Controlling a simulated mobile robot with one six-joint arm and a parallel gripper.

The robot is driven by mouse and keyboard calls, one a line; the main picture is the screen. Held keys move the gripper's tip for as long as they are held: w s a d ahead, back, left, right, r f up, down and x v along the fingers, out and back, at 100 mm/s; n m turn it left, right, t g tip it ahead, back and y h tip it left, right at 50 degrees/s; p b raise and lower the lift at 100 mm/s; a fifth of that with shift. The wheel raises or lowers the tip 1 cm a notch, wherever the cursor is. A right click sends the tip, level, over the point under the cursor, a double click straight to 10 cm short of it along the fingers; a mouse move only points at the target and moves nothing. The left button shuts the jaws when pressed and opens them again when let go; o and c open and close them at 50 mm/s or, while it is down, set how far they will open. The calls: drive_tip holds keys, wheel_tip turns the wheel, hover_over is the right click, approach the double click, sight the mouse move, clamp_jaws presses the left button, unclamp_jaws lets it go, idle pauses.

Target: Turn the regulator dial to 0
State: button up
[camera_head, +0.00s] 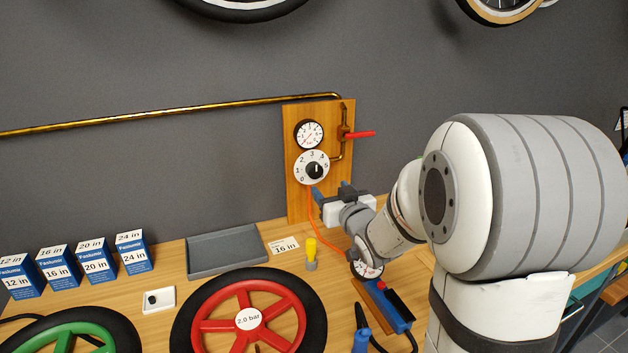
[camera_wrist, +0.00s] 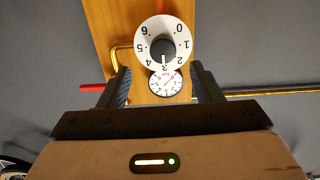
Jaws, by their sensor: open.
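The regulator dial (camera_head: 302,177) is a white numbered disc with a black knob (camera_head: 315,170), on a wooden board on the wall. In the wrist view the dial (camera_wrist: 144,33) appears upside down, and the white mark on its knob (camera_wrist: 163,48) points at about 3. My gripper (camera_head: 331,192) is open and empty, in front of the board and a little below the dial in the head view. In the wrist view my gripper (camera_wrist: 163,86) has its two dark fingers spread either side of the board, with the dial beyond them. Nothing hides the knob there.
A round pressure gauge (camera_head: 309,134) sits just above the dial. A red-handled valve (camera_head: 358,134) and brass pipe (camera_head: 170,114) are beside it. On the bench below are a grey tray (camera_head: 226,251), a yellow-topped item (camera_head: 311,251) and a red-rimmed wheel (camera_head: 248,285).

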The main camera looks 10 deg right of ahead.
sight(316, 174)
drive_tip(key=w, duration=0.2)
drive_tip(key=w+a+p, duration=0.1)
drive_tip(key=w, duration=0.5)
drive_tip(key=shift+a+p, duration=0.35)
drive_tip(key=shift+s, duration=0.1)
drive_tip(key=c, duration=0.9)
drive_tip(key=shift+d, duration=0.2)
drive_tip(key=shift+c, duration=0.5)
drive_tip(key=shift+a, duration=0.2)
drive_tip(key=shift+f+n+b, duration=0.1)
drive_tip(key=shift+n+b, duration=0.2)
drive_tip(key=shift+b, duration=0.15)
